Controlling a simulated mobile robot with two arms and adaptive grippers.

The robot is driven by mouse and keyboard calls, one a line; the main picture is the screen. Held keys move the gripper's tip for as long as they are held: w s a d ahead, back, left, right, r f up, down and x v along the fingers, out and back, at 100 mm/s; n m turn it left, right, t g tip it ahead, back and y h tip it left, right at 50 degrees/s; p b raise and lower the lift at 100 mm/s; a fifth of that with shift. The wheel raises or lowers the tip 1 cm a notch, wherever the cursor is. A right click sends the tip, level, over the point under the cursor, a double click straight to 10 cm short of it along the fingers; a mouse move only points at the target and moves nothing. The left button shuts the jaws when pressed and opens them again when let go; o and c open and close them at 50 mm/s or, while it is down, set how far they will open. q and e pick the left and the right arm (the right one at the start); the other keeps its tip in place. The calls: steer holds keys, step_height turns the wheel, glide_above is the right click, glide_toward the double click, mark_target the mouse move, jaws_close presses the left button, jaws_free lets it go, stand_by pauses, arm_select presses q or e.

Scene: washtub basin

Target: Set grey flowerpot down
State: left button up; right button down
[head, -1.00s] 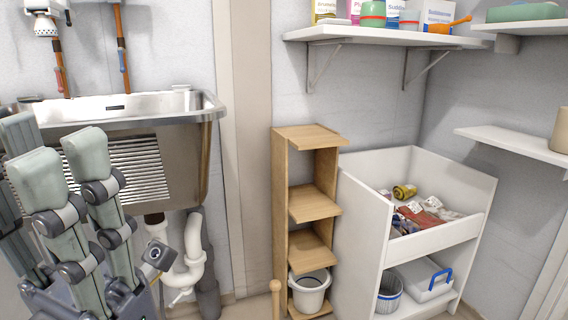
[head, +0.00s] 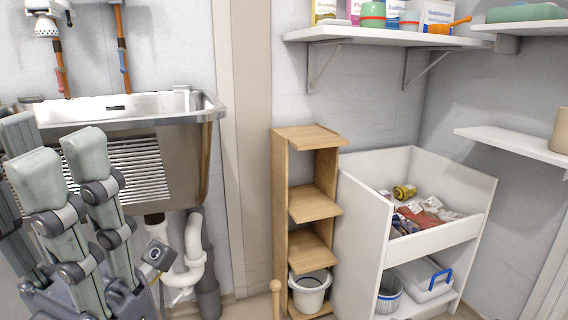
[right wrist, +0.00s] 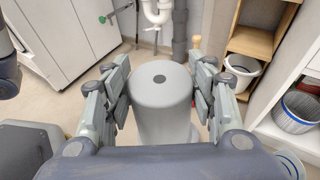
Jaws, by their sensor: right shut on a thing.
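The grey flowerpot (right wrist: 163,103) shows in the right wrist view. Its flat base with a dark drain hole faces up toward the camera, and its mouth is hidden below. My right gripper (right wrist: 162,88) is shut on it, with fingers along both sides. I cannot tell whether its lower end touches anything. The pot and right gripper do not show in the head view. My left gripper (head: 62,155) is at the left of the head view, in front of the sink. Its fingers point up, apart, with nothing between them.
A steel sink (head: 190,125) hangs at the left, above white drain pipes (head: 190,262). A narrow wooden shelf (head: 283,190) stands in the middle with a white bucket (head: 310,296) low down. A white cabinet (head: 360,215) holds mixed items. Wall shelves (head: 400,37) are above.

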steer(key=shift+s+d+r+n, duration=0.1)
steer(key=shift+s+r, duration=0.1)
steer(key=shift+r, duration=0.2)
steer(key=shift+s+a+r+n, duration=0.1)
steer(key=shift+s+r, duration=0.15)
steer(key=shift+r, duration=0.2)
steer(key=shift+s+d+r+n, duration=0.1)
steer(key=shift+s+r, duration=0.1)
steer(key=shift+r, duration=0.2)
